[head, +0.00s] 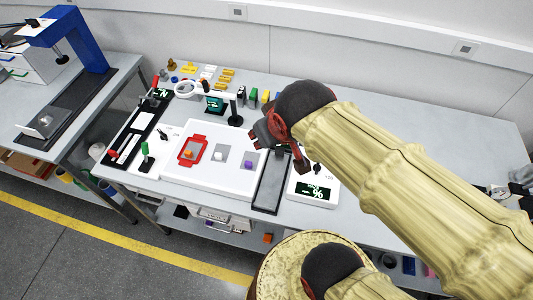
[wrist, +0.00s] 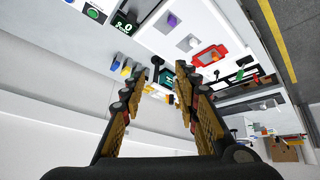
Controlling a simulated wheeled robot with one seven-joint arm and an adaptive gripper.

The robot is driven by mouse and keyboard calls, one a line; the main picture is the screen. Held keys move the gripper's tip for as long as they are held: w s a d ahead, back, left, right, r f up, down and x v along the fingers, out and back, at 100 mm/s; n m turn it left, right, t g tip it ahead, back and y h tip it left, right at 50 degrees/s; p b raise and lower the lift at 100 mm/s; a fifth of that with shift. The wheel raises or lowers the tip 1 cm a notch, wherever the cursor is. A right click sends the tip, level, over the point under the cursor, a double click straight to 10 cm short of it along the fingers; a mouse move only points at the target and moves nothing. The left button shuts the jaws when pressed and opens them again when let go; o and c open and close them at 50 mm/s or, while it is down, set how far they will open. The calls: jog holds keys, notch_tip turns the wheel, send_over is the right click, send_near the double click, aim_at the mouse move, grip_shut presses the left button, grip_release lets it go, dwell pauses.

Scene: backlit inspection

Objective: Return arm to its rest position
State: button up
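My arm, in a pale yellow ribbed cover, reaches from the lower right of the head view over the workbench (head: 395,112). My gripper (head: 281,153), dark with red parts, is above the bench, near the right end of the white light panel (head: 212,187). In the wrist view both fingers of my gripper (wrist: 168,72) stand apart with nothing between them. The gripper is open and empty. The arm hides part of the bench behind it.
A red-framed tray (head: 183,158) with an orange piece lies on the panel, with white and purple pieces beside it. A scale (head: 314,190) and dark tray (head: 269,182) stand right of it. A ring lamp (head: 186,88) and small coloured parts are behind. The bench's back right is clear.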

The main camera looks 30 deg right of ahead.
jog(key=s+a+y, duration=0.1)
jog(key=s+a, duration=0.2)
jog(key=s, duration=0.2)
jog(key=shift+s+a+g, duration=0.2)
jog(key=shift+g, duration=0.2)
jog(key=shift+r, duration=0.1)
jog(key=shift+f+b, duration=0.85)
